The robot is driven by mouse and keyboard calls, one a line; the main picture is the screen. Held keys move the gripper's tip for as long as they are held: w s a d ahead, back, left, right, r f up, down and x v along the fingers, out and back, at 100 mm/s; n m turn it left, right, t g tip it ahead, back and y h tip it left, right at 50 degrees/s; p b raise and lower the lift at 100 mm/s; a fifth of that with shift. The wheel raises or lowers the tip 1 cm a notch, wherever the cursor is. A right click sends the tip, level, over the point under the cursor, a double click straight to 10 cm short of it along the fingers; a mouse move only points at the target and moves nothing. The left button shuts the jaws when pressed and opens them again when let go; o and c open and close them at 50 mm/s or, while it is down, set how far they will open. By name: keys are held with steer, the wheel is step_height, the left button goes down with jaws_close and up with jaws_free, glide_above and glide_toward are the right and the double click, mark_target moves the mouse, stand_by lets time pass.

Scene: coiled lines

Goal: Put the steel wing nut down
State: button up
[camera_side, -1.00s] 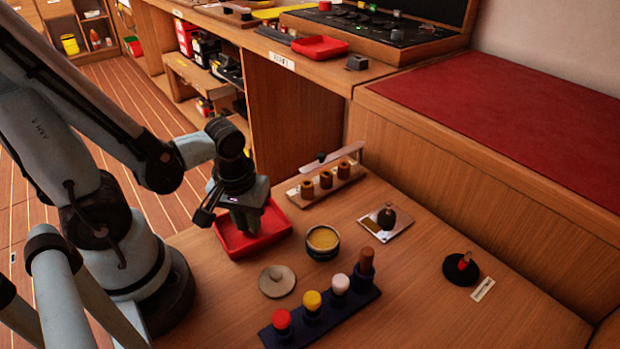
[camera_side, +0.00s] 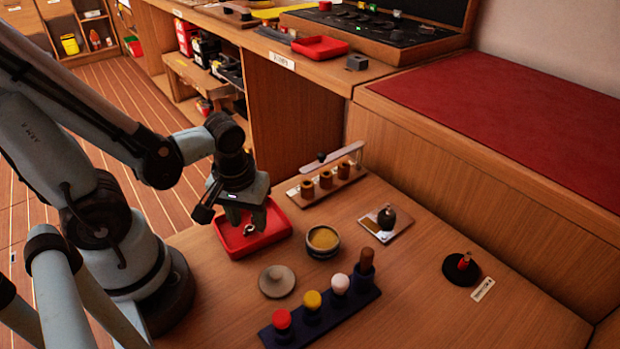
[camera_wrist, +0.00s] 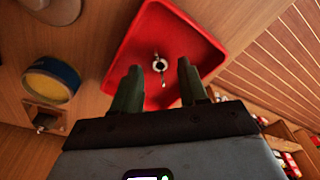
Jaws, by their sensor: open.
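The steel wing nut (camera_side: 249,229) lies in the red tray (camera_side: 279,238) on the wooden table. In the wrist view the wing nut (camera_wrist: 160,66) shows as a small bright piece on the floor of the red tray (camera_wrist: 203,42), beyond the gap between my fingertips. My gripper (camera_side: 246,216) is over the tray with its fingers pointing down. In the wrist view my gripper (camera_wrist: 160,72) has its two dark fingers spread apart, with nothing held between them.
A bowl with yellow contents (camera_side: 323,240) stands right of the tray. A grey lidded disc (camera_side: 277,281) and a dark rack (camera_side: 325,318) of coloured knobs are in front. A wooden rack (camera_side: 327,184) with several brown cups stands behind.

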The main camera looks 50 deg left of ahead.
mark_target(246, 229)
steer(key=shift+s+r, duration=0.55)
steer(key=shift+r, duration=4.95)
steer(key=w+d+r+m+t, duration=0.1)
steer(key=w+m+t, duration=0.5)
steer(key=w, duration=0.3)
steer(key=shift+d+r+m+h, duration=0.15)
steer(key=shift+d+m+h, duration=0.25)
steer(key=shift+m, duration=0.5)
